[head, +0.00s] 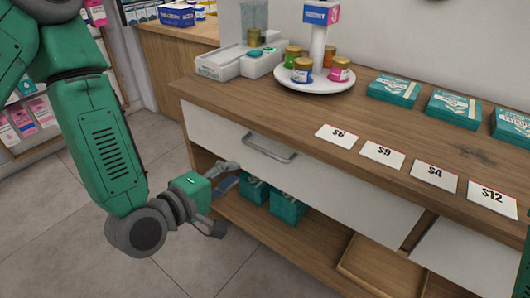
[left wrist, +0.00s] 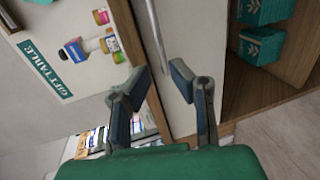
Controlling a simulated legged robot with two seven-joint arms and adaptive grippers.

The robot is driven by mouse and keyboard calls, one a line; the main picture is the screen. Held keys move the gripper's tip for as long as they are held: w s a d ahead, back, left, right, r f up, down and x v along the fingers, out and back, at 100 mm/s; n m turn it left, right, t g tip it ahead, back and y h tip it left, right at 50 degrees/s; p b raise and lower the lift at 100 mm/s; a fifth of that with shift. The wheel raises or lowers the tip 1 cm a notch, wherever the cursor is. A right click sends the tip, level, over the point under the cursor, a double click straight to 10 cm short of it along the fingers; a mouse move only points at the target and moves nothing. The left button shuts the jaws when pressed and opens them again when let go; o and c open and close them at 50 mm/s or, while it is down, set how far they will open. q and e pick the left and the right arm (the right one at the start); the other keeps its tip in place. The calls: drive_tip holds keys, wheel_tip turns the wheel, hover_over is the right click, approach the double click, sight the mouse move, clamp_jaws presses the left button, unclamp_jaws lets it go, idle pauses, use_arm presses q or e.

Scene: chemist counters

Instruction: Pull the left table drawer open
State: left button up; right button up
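The left table drawer (head: 315,175) has a white front and looks shut in the wooden counter. Its grey bar handle (head: 270,147) sits on the upper part of the front. My left gripper (head: 225,197) is open and empty, below and to the left of the handle, in front of the counter. In the left wrist view, the fingers of my left gripper (left wrist: 160,75) are spread. The handle (left wrist: 154,30) runs down toward the gap between them, in front of the white drawer front (left wrist: 177,55). How far the fingertips are from it is hard to tell. My right gripper is not visible.
Price cards (head: 382,154) and teal boxes (head: 393,88) lie on the countertop (head: 330,108), with a white round stand (head: 315,79) of jars behind. More teal boxes (head: 288,207) stand on the shelf under the drawer. A second white drawer front (head: 460,262) is at right. The floor (head: 75,235) in front is clear.

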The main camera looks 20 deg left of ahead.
sight(264, 151)
use_arm(q)
drive_tip(key=b+x, duration=0.1)
drive_tip(key=x, duration=1.2)
drive_tip(key=shift+w+b, duration=0.25)
drive_tip(key=shift+b, duration=0.15)
drive_tip(key=shift+a, duration=0.3)
clamp_jaws()
drive_tip(key=shift+a, duration=0.1)
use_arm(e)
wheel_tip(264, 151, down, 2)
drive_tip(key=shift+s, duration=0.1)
